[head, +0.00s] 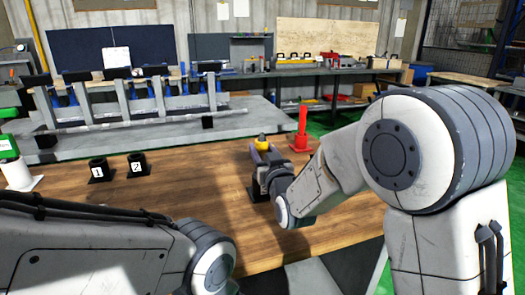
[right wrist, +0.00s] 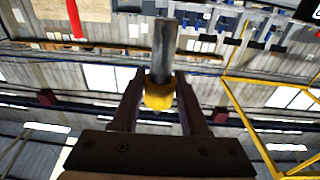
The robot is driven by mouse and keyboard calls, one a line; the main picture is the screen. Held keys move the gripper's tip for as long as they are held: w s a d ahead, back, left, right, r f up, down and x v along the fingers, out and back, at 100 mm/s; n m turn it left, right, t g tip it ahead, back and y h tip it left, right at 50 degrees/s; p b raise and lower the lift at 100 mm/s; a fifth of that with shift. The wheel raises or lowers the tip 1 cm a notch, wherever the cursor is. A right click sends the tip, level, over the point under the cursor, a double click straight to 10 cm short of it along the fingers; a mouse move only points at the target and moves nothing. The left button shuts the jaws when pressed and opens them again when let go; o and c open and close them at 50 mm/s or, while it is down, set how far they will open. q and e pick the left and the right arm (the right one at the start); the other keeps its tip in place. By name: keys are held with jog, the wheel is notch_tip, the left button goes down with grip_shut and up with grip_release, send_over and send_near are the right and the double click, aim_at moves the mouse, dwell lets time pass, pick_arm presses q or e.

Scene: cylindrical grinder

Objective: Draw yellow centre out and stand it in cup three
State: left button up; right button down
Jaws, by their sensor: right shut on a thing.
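The yellow centre (head: 262,143) is between the fingers of my right gripper (head: 262,154), over the right part of the wooden table. In the right wrist view the gripper (right wrist: 160,88) is shut on the yellow collar (right wrist: 158,96) of the centre, and its grey metal shaft (right wrist: 165,48) sticks out past the fingers. Cup one (head: 98,169) and cup two (head: 138,164) stand on the table to the left, black with white number labels. No label reading three shows; a dark base (head: 254,193) shows partly below the gripper. My left gripper is out of the picture.
A red upright piece (head: 300,130) stands just right of the right gripper. A white holder (head: 18,175) with a green piece (head: 8,147) stands at the far left. The wooden table (head: 190,200) is bare between cup two and the gripper. A grey machine bed lies behind.

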jog(key=shift+r+b, duration=0.1)
jog(key=shift+b, duration=0.45)
dwell(0.8)
jog(key=shift+f+b, duration=1.7)
jog(key=shift+b, duration=0.05)
jog(key=shift+r, duration=0.15)
jog(key=shift+r+p, duration=1)
jog(key=shift+r, duration=0.35)
jog(key=shift+b, duration=0.7)
dwell(1.2)
jog(key=shift+f+b, duration=1.5)
jog(key=shift+b, duration=0.05)
